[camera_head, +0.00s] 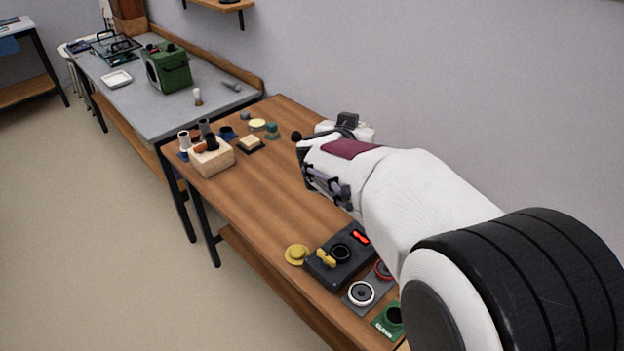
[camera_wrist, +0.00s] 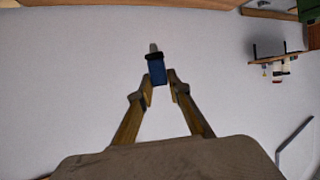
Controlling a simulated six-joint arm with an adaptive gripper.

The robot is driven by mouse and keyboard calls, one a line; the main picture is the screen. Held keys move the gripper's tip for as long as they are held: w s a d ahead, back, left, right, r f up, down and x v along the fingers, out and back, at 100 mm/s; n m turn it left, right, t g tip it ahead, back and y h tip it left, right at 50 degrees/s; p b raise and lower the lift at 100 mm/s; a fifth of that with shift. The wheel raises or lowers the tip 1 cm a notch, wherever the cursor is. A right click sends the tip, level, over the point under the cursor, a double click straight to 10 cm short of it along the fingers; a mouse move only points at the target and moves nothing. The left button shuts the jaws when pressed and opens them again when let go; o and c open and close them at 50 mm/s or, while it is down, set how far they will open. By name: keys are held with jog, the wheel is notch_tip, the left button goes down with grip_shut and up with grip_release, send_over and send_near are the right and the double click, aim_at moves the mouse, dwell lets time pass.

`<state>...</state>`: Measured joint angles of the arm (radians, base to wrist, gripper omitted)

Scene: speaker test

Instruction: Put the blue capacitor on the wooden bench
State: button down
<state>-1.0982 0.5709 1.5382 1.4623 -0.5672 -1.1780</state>
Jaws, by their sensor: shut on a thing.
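My gripper (camera_wrist: 160,88) is shut on the blue capacitor (camera_wrist: 157,72) in the wrist view. The capacitor is a small blue block with a dark collar and a pale tip, held between the fingertips and pointing away from the camera. Behind it is a plain pale surface, with no contact visible. The wooden bench (camera_head: 265,190) is the long brown table in the middle of the head view. My white arm reaches over its right side. The capacitor cannot be made out in the head view.
A wooden block holder (camera_head: 212,158) with dark cylinders stands at the bench's far left, with small parts near it. A dark device (camera_head: 340,255) and a yellow part (camera_head: 297,255) lie at the near end. The bench's middle is clear. A grey table (camera_head: 165,108) holds a green box (camera_head: 166,68).

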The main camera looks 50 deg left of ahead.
jog(key=s+a+n+g+y, duration=0.2)
jog(key=s+a+n+y, duration=0.1)
jog(key=s+a, duration=0.7)
send_over(297, 231)
notch_tip(297, 231, down, 17)
jog(key=shift+f, duration=0.45)
notch_tip(297, 231, down, 6)
jog(key=shift+f, duration=0.15)
dwell(0.4)
jog(key=shift+f, duration=1.85)
jog(key=shift+f, duration=0.1)
